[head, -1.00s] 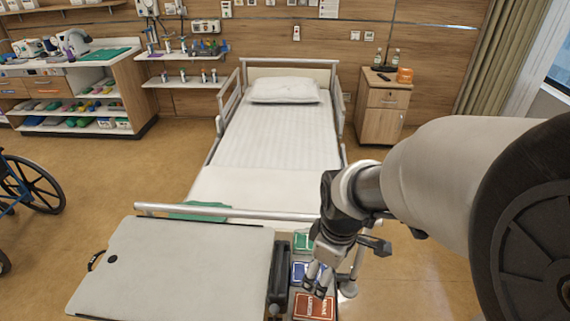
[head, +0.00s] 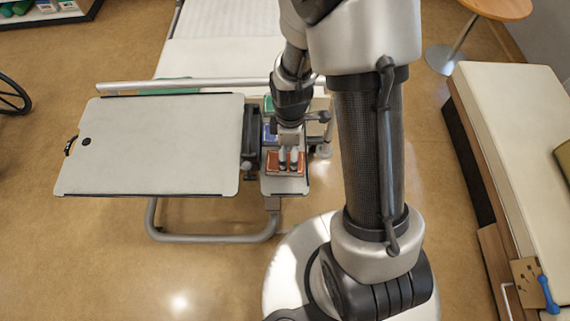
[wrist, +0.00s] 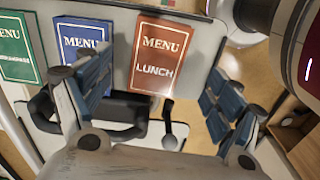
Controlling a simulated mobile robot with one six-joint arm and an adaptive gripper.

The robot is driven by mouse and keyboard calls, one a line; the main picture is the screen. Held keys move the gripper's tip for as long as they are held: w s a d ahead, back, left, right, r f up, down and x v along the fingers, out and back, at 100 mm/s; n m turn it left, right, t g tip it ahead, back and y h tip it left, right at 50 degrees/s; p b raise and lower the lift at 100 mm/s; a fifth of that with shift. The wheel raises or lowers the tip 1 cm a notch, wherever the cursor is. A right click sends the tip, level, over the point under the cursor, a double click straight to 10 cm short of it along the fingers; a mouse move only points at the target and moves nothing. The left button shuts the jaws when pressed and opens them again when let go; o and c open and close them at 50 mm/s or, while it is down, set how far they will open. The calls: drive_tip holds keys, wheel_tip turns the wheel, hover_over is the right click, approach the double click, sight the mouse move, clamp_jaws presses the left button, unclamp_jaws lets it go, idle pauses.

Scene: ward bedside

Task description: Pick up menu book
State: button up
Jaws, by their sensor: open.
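A red menu book reading "MENU LUNCH" (wrist: 160,52) lies flat on a small side tray (head: 270,188). It also shows in the head view (head: 272,165), partly covered by my gripper (head: 289,160). My gripper is open above it. In the wrist view its two blue-padded fingers (wrist: 157,90) stand apart on either side, with the red book seen between and beyond them. I cannot tell whether they touch it. A blue menu book (wrist: 82,38) and a green menu book (wrist: 17,50) lie in a row beside the red one.
A large pale overbed table top (head: 160,145) lies left of the tray, with a dark bracket (head: 250,145) between them. The bed rail (head: 180,86) runs behind. A pale bench (head: 515,150) stands at right. Open floor lies at lower left.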

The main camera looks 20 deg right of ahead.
drive_tip(key=shift+w+a+f+b, duration=0.15)
drive_tip(key=shift+f+b, duration=0.3)
drive_tip(key=shift+f, duration=0.6)
drive_tip(key=shift+w+a+f+b, duration=0.15)
drive_tip(key=shift+f+b, duration=0.25)
drive_tip(key=shift+f, duration=0.65)
drive_tip(key=shift+w+a+f+b, duration=0.15)
drive_tip(key=shift+f+b, duration=0.3)
drive_tip(key=shift+f, duration=0.6)
drive_tip(key=shift+s+r, duration=0.1)
drive_tip(key=c, duration=1.3)
drive_tip(key=shift+r, duration=0.1)
wheel_tip(320, 180, up, 20)
drive_tip(key=p, duration=0.7)
